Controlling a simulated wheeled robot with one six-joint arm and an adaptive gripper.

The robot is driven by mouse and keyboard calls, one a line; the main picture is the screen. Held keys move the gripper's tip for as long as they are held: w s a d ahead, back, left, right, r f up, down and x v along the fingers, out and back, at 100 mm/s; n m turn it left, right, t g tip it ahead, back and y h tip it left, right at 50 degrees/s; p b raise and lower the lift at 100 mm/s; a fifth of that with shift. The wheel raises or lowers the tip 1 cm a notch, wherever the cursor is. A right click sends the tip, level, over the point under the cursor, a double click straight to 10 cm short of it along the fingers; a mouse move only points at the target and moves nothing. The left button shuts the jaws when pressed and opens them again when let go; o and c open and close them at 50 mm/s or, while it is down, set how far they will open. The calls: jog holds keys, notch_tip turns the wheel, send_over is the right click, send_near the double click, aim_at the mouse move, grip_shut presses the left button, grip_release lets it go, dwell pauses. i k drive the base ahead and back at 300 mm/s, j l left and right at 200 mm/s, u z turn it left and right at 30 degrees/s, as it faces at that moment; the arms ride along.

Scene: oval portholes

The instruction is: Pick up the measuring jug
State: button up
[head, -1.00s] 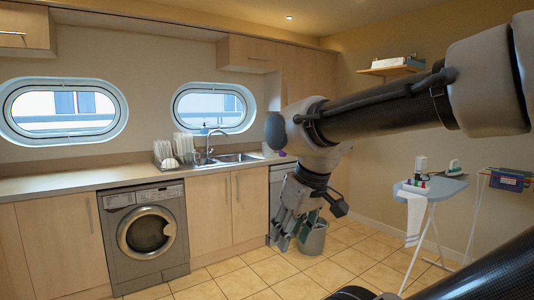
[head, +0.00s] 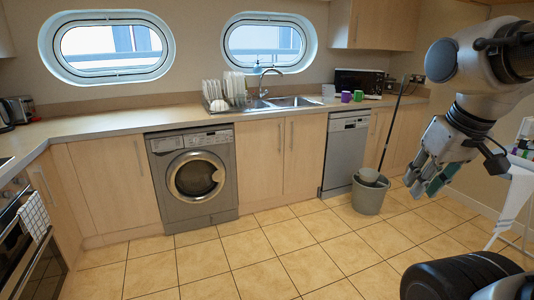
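I cannot make out a measuring jug for certain. A small white object (head: 328,91) stands on the counter right of the sink, too small to identify. A purple cup (head: 346,96) and a green cup (head: 358,95) stand beside it. My gripper (head: 424,184) hangs at the right, pointing down and left, well in front of the counter and apart from everything on it. A teal-green patch shows by its fingers. The angle does not show whether the fingers are open or shut.
The counter (head: 120,124) runs under two portholes, with a dish rack (head: 228,92) and sink (head: 290,101). A grey bucket (head: 369,196) with a long handle stands on the tiles near my gripper. An ironing board (head: 518,185) is at far right. The middle floor is clear.

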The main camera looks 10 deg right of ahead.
aim_at(328, 91)
jog(key=i+l+z, duration=0.1)
jog(key=i+z, duration=0.4)
jog(key=i, duration=1.05)
jog(key=i+u, duration=0.1)
jog(key=i, duration=1.05)
jog(key=i+l, duration=0.2)
jog(key=i, duration=0.9)
jog(key=i+u, duration=0.2)
jog(key=i, duration=0.2)
jog(key=i+l+u, duration=0.2)
jog(key=i, duration=0.2)
jog(key=i+l+u, duration=0.2)
jog(key=i, duration=0.15)
jog(key=i+j, duration=0.05)
